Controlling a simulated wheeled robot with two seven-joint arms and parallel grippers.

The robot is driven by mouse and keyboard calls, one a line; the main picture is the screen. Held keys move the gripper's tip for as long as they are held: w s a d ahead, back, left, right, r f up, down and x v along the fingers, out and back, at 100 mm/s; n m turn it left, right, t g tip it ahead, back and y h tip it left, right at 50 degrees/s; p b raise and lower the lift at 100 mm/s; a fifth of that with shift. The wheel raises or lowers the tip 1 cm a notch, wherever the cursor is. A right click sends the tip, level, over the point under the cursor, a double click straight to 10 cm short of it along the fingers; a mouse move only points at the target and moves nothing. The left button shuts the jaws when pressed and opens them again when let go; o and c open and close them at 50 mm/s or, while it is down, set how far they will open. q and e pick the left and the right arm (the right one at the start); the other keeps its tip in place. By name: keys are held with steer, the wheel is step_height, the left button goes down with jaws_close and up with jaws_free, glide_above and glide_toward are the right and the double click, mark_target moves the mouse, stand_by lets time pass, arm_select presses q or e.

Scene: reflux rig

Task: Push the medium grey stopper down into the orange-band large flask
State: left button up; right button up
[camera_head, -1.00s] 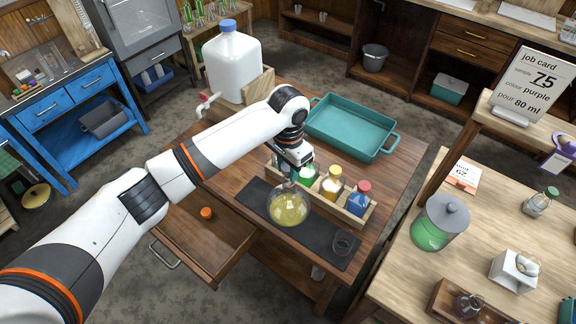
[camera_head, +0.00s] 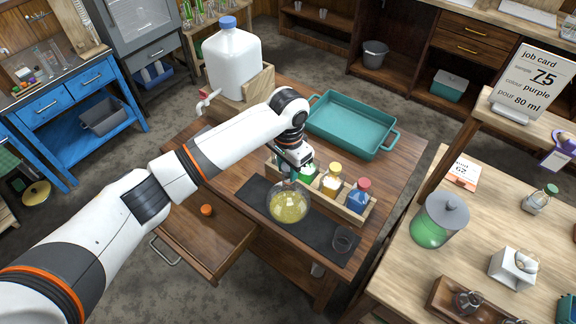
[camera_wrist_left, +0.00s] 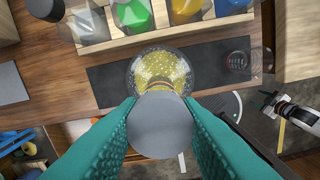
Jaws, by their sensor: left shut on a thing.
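The large flask (camera_head: 288,204) stands on the dark mat, holding yellow liquid; it also shows in the wrist view (camera_wrist_left: 166,66), with an orange-yellow band at its neck. My left gripper (camera_head: 292,178) is above the flask's mouth. In the wrist view its teal fingers (camera_wrist_left: 160,128) are shut on the round grey stopper (camera_wrist_left: 160,124), which is over the flask's neck. I cannot tell how deep the stopper sits. In the head view the gripper and flask neck largely hide it. A white and dark arm part, probably my right gripper (camera_wrist_left: 274,102), shows at the wrist view's right.
A wooden rack (camera_head: 353,217) with several coloured bottles stands right behind the flask. An empty glass beaker (camera_head: 343,239) is at the mat's right end. A teal tray (camera_head: 352,125) and a large white jug (camera_head: 233,65) are farther back.

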mark_target(288, 167)
arm_select(q)
steer(key=shift+f, duration=0.4)
stand_by(0.3)
steer(key=o, duration=1.1)
steer(key=shift+c, duration=0.2)
step_height(288, 167, up, 12)
steer(key=b, duration=0.2)
steer(key=shift+b, duration=0.3)
